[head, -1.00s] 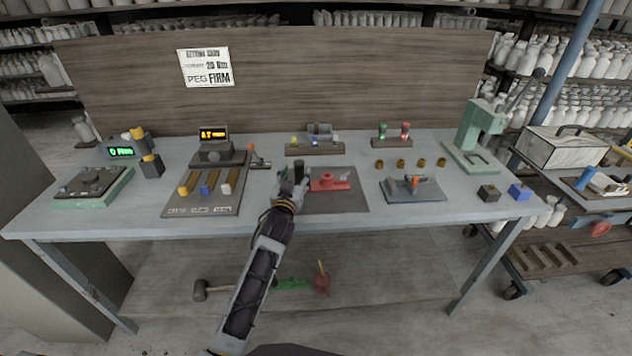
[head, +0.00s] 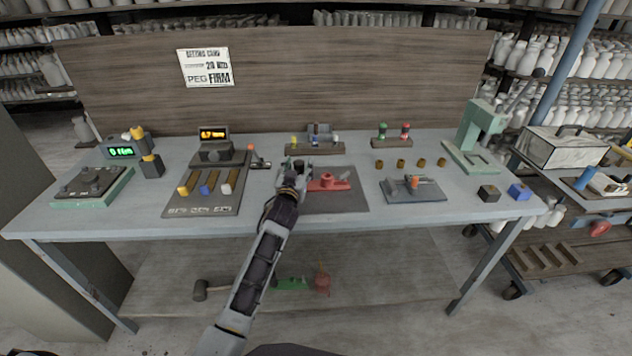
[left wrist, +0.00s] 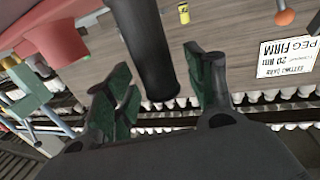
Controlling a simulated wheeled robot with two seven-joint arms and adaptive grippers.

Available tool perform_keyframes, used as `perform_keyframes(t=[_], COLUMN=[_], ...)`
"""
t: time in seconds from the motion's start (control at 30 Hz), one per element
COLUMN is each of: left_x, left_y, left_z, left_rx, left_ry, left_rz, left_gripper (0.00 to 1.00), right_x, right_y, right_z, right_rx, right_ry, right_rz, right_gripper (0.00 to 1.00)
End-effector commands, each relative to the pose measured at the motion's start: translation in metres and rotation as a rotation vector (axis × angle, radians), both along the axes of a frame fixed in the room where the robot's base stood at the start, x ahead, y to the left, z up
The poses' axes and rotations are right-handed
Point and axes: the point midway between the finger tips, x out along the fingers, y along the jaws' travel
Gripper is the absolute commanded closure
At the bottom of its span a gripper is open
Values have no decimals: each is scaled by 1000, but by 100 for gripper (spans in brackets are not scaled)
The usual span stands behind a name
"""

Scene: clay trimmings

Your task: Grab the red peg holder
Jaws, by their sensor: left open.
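The red peg holder (head: 328,183) is a low red fixture with a raised round boss on a dark mat near the table's middle. It also shows at the upper left of the left wrist view (left wrist: 58,42). A dark upright cylinder (left wrist: 145,45) stands at its left end; I cannot tell whether it is joined to the red part. My left gripper (head: 297,170) is open around this cylinder, with a finger on each side and a visible gap at least on the right. In the head view the gripper hides most of the cylinder. My right gripper is not in view.
A slotted board (head: 205,208) with coloured pegs lies to the left. A blue-grey plate fixture (head: 425,194) stands to the right. Behind are small peg racks (head: 315,150) and a wooden back panel (head: 350,80). The table's front strip is clear.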

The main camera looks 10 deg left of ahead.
Motion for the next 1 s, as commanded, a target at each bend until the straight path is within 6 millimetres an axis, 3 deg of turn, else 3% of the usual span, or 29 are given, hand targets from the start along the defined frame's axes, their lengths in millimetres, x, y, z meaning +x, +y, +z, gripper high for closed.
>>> perform_keyframes(t=[0.67, 1.0], left_x=[8, 8], left_y=[1, 0], left_z=[0, 0], left_rx=[0, 0], left_ry=[0, 0], left_rz=[0, 0], left_gripper=[45, 89], right_x=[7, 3], right_y=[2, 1], right_z=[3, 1], right_rx=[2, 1], right_ry=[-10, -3], right_rz=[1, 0], right_gripper=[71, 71])
